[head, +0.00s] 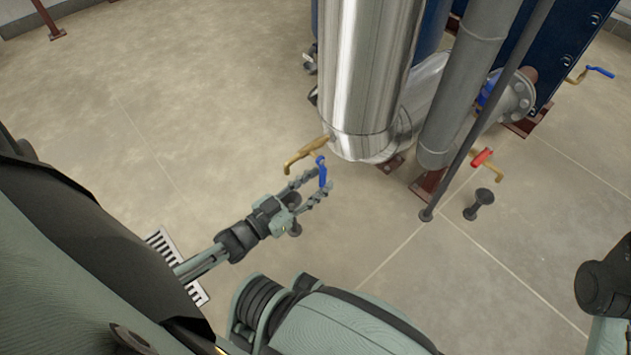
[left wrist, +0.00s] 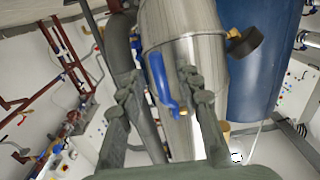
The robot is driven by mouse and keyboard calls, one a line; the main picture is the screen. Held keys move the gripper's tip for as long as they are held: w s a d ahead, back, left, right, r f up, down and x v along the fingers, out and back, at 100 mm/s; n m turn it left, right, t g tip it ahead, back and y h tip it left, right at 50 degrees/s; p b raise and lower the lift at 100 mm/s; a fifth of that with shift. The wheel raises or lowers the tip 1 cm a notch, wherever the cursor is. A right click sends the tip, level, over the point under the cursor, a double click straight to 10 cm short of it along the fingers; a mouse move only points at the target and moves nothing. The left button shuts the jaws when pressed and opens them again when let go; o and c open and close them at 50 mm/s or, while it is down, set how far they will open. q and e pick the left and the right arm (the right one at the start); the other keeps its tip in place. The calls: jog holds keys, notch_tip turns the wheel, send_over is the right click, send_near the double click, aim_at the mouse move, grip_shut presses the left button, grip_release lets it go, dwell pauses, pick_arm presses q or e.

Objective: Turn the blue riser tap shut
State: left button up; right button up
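The blue tap handle (head: 322,172) hangs from a brass tap body (head: 303,154) at the lower left of the shiny metal riser. My left gripper (head: 315,190) is open, with one finger on each side of the handle. In the left wrist view the blue handle (left wrist: 160,82) lies between the spread fingers (left wrist: 161,92), in front of the metal cylinder. I cannot tell whether either finger touches it. My right gripper is not in view.
The shiny riser (head: 366,80) stands just behind the tap, with a grey pipe (head: 466,80) to its right. A red-handled tap (head: 482,157) and another blue-handled tap (head: 600,72) are farther right. A floor grate (head: 163,240) lies at left. Open floor surrounds the tap's left side.

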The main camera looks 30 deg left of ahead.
pick_arm(q)
jog(key=v, duration=1.2)
